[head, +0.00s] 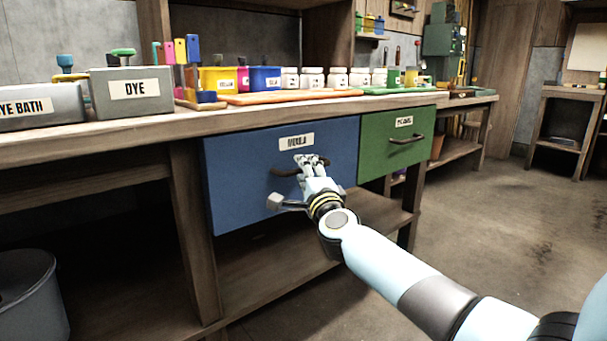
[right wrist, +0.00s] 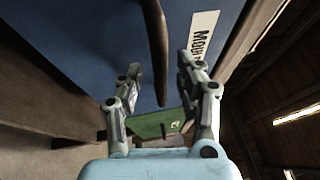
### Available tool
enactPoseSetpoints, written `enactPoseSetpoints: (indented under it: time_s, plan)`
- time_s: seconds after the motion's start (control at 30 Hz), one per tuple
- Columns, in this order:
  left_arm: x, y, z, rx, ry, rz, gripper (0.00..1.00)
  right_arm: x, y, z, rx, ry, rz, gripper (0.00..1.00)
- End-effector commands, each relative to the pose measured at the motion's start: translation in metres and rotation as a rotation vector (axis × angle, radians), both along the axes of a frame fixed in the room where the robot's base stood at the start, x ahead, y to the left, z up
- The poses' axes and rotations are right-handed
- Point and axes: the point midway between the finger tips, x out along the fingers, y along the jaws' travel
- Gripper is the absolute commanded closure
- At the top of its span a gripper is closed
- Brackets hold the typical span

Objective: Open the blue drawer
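The blue drawer (head: 240,165), with a white label reading like "MOULD", sits under the workbench top, and its front looks shut. Its dark curved handle (head: 283,172) is partly hidden behind my right gripper (head: 311,162). In the right wrist view the blue front (right wrist: 85,40) fills the upper part. There the handle (right wrist: 156,25) runs between the two spread fingers of my right gripper (right wrist: 160,66), with gaps on both sides. The right gripper is open around the handle and not closed on it. My left gripper is in neither view.
A green drawer (head: 395,150) with its own handle adjoins on the right. Dye boxes (head: 140,92), jars and coloured blocks stand on the bench top (head: 180,121). A grey bin (head: 30,290) stands at lower left. The floor (head: 480,215) at the right is clear.

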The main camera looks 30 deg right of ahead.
Motion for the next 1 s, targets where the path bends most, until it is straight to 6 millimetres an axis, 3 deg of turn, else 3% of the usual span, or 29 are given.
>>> enactPoseSetpoints:
  time_s: [0.13, 0.4, 0.7, 1.0]
  plan:
    - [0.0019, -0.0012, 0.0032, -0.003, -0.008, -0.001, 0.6, 0.0098, -0.0036, 0.001, -0.003, 0.001, -0.001, 0.64]
    - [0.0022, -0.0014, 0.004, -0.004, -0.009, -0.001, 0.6, 0.0112, -0.0039, 0.0023, -0.002, 0.001, 0.0, 0.64]
    - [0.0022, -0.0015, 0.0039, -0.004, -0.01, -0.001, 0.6, 0.011, -0.0038, 0.0019, -0.002, 0.001, 0.0, 1.0]
    - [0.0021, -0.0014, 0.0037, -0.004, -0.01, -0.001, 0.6, 0.0108, -0.0037, 0.0011, 0.0, 0.002, 0.0, 1.0]
